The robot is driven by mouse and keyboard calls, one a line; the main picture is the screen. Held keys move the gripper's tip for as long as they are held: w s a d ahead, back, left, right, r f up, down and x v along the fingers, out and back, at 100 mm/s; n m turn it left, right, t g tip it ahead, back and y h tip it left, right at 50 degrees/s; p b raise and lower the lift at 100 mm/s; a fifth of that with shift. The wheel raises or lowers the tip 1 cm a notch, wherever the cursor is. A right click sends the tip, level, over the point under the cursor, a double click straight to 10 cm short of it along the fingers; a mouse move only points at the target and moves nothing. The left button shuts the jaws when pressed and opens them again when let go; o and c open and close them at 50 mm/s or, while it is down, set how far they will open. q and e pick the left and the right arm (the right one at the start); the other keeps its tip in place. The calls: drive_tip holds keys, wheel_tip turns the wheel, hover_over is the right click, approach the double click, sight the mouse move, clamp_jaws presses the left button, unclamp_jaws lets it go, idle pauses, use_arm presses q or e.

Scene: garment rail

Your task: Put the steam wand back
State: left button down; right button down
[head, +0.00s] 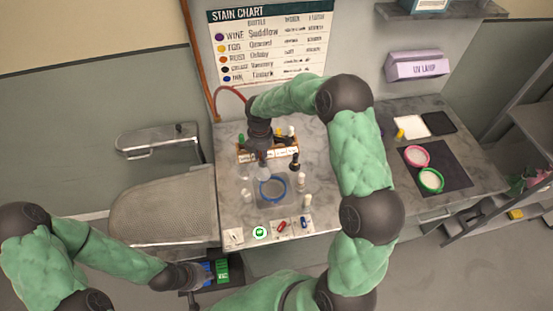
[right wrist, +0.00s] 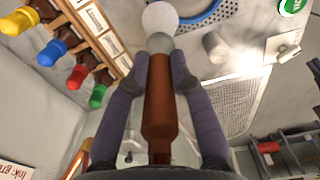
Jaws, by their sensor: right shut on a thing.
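My right gripper (right wrist: 160,70) is shut on the steam wand (right wrist: 158,110), a brown-orange handle with a round white head that sticks out beyond the fingertips. In the head view my right gripper (head: 262,155) is over the counter, by the front of the bottle rack; the wand's pale head (head: 263,173) shows just above the blue-rimmed round mesh (head: 273,190). A thin red hose (head: 229,90) arcs near the wall behind my right wrist. My left gripper (head: 207,276) is low at the front left, by blue and green items; its fingers are too small to read.
A wooden rack (head: 254,155) holds several colour-capped bottles. A grey mesh pressing board (head: 165,212) stands left.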

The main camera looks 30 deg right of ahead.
drive_tip(key=shift+w+a+f+m+b, duration=0.3)
drive_tip(key=shift+w+a+f+m, duration=0.2)
drive_tip(key=shift+w+a+f, duration=0.55)
drive_tip(key=shift+w+a+f+m+b, duration=0.3)
drive_tip(key=shift+w+a+f+m, duration=0.2)
drive_tip(key=shift+w+a+f, duration=0.55)
drive_tip(key=shift+w+a+f+m+b, duration=0.3)
drive_tip(key=shift+w+a+f+m, duration=0.35)
drive_tip(key=shift+a+f, duration=0.65)
drive_tip(key=shift+w+d+f, duration=0.1)
drive_tip(key=shift+d, duration=0.05)
drive_tip(key=shift+f, duration=0.1)
drive_tip(key=shift+f+b, duration=1.15)
drive_tip(key=shift+b, duration=0.05)
idle(0.5)
drive_tip(key=c, duration=0.7)
unclamp_jaws()
